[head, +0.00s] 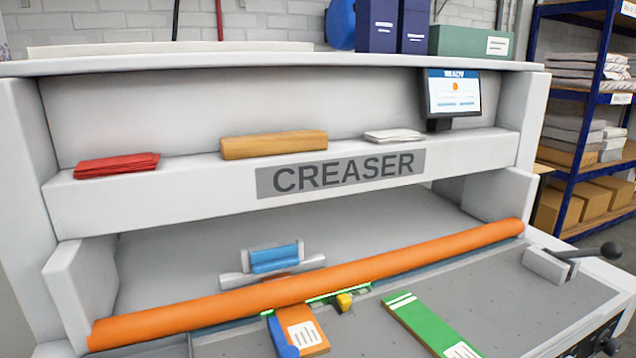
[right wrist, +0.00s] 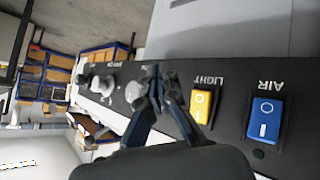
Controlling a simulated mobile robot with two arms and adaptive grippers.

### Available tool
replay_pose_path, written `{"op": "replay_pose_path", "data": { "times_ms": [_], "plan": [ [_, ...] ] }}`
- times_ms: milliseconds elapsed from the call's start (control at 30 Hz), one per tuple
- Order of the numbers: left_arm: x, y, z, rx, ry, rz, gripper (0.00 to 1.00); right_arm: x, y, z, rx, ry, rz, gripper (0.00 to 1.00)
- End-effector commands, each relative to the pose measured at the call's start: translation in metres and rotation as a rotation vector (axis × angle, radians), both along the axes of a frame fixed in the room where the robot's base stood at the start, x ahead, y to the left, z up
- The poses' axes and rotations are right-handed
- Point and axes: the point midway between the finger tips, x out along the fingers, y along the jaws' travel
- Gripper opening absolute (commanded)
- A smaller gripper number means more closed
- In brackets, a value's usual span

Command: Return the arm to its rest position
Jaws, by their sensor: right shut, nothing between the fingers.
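My right gripper (right wrist: 160,78) shows in the right wrist view. Its dark fingers are together at the tips with nothing between them. They are in front of a dark control panel (right wrist: 232,120), between a round knob and a yellow switch labelled LIGHT (right wrist: 201,106). I cannot tell whether the tips touch the panel. A blue switch labelled AIR (right wrist: 265,118) is further right on the panel. The head view shows neither gripper; it faces the white machine marked CREASER (head: 342,174).
An orange bar (head: 400,263) crosses the machine bed. An orange card (head: 303,333) and a green card (head: 428,322) lie before it. A lever with a black knob (head: 611,251) stands at the right. Blue shelving (head: 594,110) with boxes is behind. A monitor (head: 452,95) sits on the ledge.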

Motion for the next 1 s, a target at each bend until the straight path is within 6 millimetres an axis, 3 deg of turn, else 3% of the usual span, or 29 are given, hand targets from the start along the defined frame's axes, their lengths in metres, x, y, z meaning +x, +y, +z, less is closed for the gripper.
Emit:
{"op": "replay_pose_path", "data": {
  "times_ms": [100,200,433,767,1000],
  "plan": [
    [-0.001,0.000,0.000,0.000,0.001,0.000,0.00,-0.036,0.038,-0.034,0.138,0.162,0.048,0.00],
    [-0.001,0.001,0.000,0.000,0.002,0.000,0.00,-0.066,0.065,-0.052,0.228,0.279,0.083,0.00],
    [-0.001,0.001,0.000,0.001,0.002,-0.001,0.00,-0.132,0.113,-0.076,0.378,0.525,0.155,0.00],
    [-0.002,0.001,0.011,0.002,0.004,-0.001,0.00,-0.112,0.115,-0.169,0.375,0.560,0.146,0.00],
    [-0.002,0.002,0.022,0.002,0.003,-0.001,0.00,-0.127,0.114,-0.270,0.373,0.609,0.144,0.00]
  ]
}}
